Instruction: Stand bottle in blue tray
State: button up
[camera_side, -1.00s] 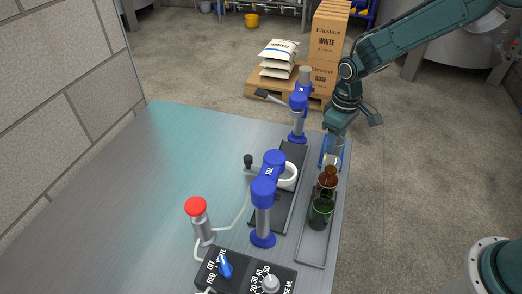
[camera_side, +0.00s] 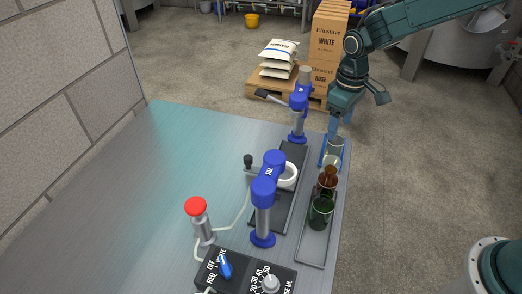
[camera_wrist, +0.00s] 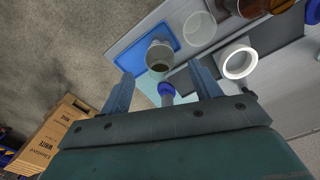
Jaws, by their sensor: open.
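The blue tray (camera_side: 322,163) lies at the far right corner of the steel bench. It also shows in the wrist view (camera_wrist: 133,57). A clear bottle (camera_side: 336,146) stands upright in it; the wrist view shows this bottle (camera_wrist: 159,56) from above, inside the tray's rim. My gripper (camera_side: 334,134) is above the tray's far end. In the wrist view its fingers (camera_wrist: 162,80) are spread with nothing between them, apart from the bottle.
A grey tray (camera_side: 313,249) holds a brown bottle (camera_side: 328,178) and a green bottle (camera_side: 320,212). Left of it are blue-headed posts (camera_side: 264,195), a white ring (camera_side: 289,175), a red button (camera_side: 196,206) and a control box (camera_side: 245,272). The bench's left side is clear.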

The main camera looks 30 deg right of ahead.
notch_tip(320, 180, up, 7)
dwell(0.3)
jog(key=shift+f, duration=0.1)
dwell(0.4)
jog(key=s+d+r+m+t, duration=0.2)
jog(key=s+d+r+t, duration=0.15)
jog(key=s+r, duration=0.85)
jog(key=s+d+m+t, duration=0.2)
jog(key=s, duration=1.4)
jog(key=shift+d+f+m, duration=0.2)
jog(key=shift+f+m, duration=0.1)
jog(key=shift+f, duration=0.05)
